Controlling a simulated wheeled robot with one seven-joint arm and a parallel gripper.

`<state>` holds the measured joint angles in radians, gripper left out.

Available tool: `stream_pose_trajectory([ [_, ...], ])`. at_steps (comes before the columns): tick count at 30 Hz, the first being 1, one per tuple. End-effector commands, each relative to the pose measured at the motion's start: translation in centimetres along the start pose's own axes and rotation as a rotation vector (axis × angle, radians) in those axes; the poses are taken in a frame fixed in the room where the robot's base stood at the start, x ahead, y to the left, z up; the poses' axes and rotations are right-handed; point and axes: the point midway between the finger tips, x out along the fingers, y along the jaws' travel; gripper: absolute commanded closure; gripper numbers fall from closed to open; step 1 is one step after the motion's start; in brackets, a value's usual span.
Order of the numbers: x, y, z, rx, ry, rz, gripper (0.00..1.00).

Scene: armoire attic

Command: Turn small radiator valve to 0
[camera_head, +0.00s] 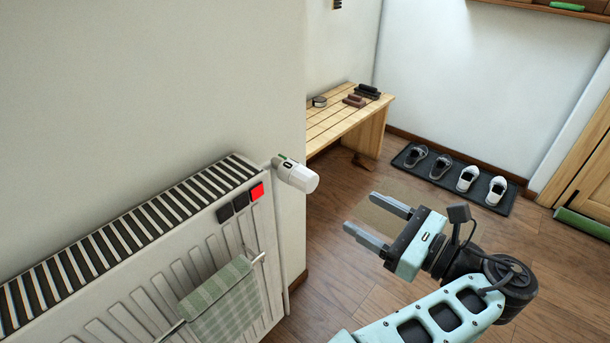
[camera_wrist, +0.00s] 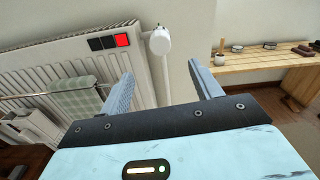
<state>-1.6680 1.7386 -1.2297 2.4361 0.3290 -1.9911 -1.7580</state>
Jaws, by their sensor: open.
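The small radiator valve (camera_head: 296,175) is a white cylinder with a green mark near its base. It sticks out from the top right corner of the white radiator (camera_head: 117,318). It also shows in the wrist view (camera_wrist: 158,42), beyond and above the gap between my fingers. My gripper (camera_head: 378,220) is open and empty, to the right of the valve and apart from it. Its two grey fingers point toward the radiator side. In the wrist view my gripper (camera_wrist: 163,82) has its fingers spread wide. The number the valve is set to cannot be read.
Two dark squares and a red one (camera_head: 257,191) sit on the radiator's top right front. A green checked towel (camera_head: 226,305) hangs on a rail there. A wooden bench (camera_head: 335,125) and a shoe mat (camera_head: 487,193) stand behind. The floor between is clear.

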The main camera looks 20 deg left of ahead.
Motion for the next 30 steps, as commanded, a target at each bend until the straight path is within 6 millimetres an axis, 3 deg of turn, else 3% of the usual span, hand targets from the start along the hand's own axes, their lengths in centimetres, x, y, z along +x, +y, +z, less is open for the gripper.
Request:
stream_pose_trajectory([
  [11, 2.7, -0.1, 0.4, 0.009, -0.008, -0.001, 0.36],
  [24, 11.9, 0.1, 0.0, 0.004, -0.003, 0.002, 0.36],
  [30, 15.2, 0.0, 0.1, 0.005, -0.003, 0.0, 0.36],
])
